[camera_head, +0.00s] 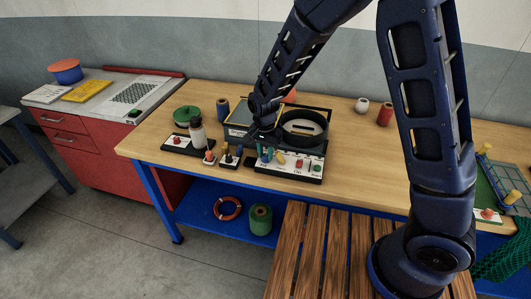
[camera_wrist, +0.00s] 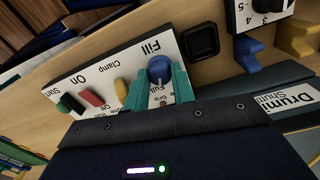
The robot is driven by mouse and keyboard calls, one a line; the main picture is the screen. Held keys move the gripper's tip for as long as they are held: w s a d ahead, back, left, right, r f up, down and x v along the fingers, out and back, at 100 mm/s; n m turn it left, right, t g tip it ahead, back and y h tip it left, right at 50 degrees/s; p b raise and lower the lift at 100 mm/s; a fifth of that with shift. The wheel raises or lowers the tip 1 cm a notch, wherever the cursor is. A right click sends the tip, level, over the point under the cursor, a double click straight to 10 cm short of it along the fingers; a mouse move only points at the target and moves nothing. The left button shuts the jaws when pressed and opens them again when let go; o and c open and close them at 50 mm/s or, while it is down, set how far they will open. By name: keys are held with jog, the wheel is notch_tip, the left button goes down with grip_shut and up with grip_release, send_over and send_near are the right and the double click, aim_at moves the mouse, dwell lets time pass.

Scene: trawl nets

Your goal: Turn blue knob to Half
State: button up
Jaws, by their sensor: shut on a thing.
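The blue knob (camera_wrist: 160,70) sits on a white panel (camera_wrist: 197,92) under the word "Fill" in the wrist view. My gripper (camera_wrist: 159,84) has its teal fingers on either side of the knob, shut on it. Small lettering beside the knob is partly covered by the fingers, and I cannot tell its setting. In the head view my gripper (camera_head: 265,152) is at the left end of the white control panel (camera_head: 299,174), and the knob is hard to make out there.
A black round drum (camera_head: 303,127) stands behind the panel. The wooden table (camera_head: 345,165) is clear right of the panel.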

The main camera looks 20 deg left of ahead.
aim_at(265, 155)
jog(key=n, duration=1.2)
dwell(0.5)
jog(key=o, duration=1)
notch_tip(265, 155, up, 11)
jog(key=shift+s, duration=0.15)
jog(key=shift+f, duration=0.1)
